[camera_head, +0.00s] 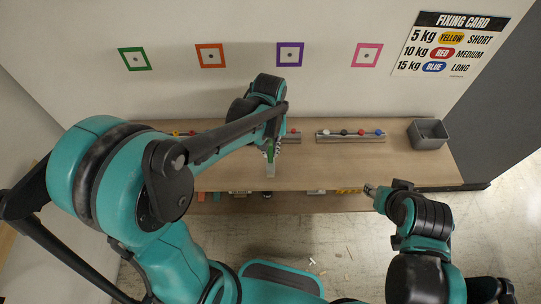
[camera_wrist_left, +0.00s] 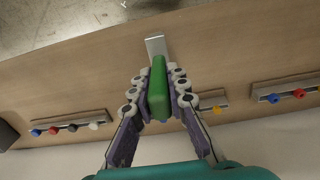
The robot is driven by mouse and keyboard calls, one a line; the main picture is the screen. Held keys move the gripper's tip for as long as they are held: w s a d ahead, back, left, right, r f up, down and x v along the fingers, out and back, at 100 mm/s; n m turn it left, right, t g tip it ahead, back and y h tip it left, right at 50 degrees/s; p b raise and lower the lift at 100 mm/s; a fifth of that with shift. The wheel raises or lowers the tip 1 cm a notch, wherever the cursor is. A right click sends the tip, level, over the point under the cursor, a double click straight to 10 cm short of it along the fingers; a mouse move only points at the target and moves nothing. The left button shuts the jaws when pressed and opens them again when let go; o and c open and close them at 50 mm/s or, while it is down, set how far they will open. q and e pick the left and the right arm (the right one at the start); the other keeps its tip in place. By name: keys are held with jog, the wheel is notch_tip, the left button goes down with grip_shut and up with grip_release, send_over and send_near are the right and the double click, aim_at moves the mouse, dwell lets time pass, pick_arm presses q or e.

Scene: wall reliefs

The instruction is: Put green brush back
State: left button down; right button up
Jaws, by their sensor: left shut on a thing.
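The green brush (camera_wrist_left: 158,90) is between the fingers of my left gripper (camera_wrist_left: 158,85) in the wrist view, which is shut on its green body. A pale flat end (camera_wrist_left: 155,44) sticks out beyond the fingers. In the head view, my left gripper (camera_head: 271,150) holds the green brush (camera_head: 270,154) above the wooden table top, with the pale end pointing toward the front edge. Whether it touches the wood is unclear. My right gripper (camera_head: 370,188) is near the table's front right edge, and its fingers are too small to read.
The table (camera_head: 330,170) carries rails with coloured knobs (camera_head: 350,134) along the back and a grey bin (camera_head: 428,133) at right. Small items, partly hidden, sit on a lower shelf (camera_head: 300,203). Coloured square frames (camera_head: 290,54) and a fixing card (camera_head: 450,45) are on the wall.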

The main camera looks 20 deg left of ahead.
aim_at(271, 155)
pick_arm(q)
notch_tip(271, 155, down, 3)
jog(key=shift+w+f+b, duration=0.1)
jog(key=shift+f+b, duration=0.1)
jog(key=shift+b, duration=0.15)
jog(key=c, duration=1.5)
grip_release()
jog(key=shift+r, duration=0.1)
notch_tip(271, 155, up, 11)
jog(key=p, duration=0.2)
jog(key=shift+r+p, duration=0.1)
jog(key=shift+p, duration=0.25)
jog(key=shift+s+a+r, duration=0.1)
jog(key=shift+s+r, duration=0.2)
jog(key=shift+r, duration=0.2)
jog(key=shift+s+a+r+m+t, duration=0.15)
jog(key=shift+s+a+m+t, duration=0.5)
jog(key=shift+s+t, duration=0.75)
jog(key=shift+s+a+r+m+t, duration=0.3)
jog(key=shift+s+a+t, duration=0.6)
jog(key=shift+s, duration=0.95)
jog(key=shift+s+a+r+m+t, duration=0.1)
jog(key=shift+s+a+m+t, duration=0.55)
jog(key=shift+s+t, duration=0.8)
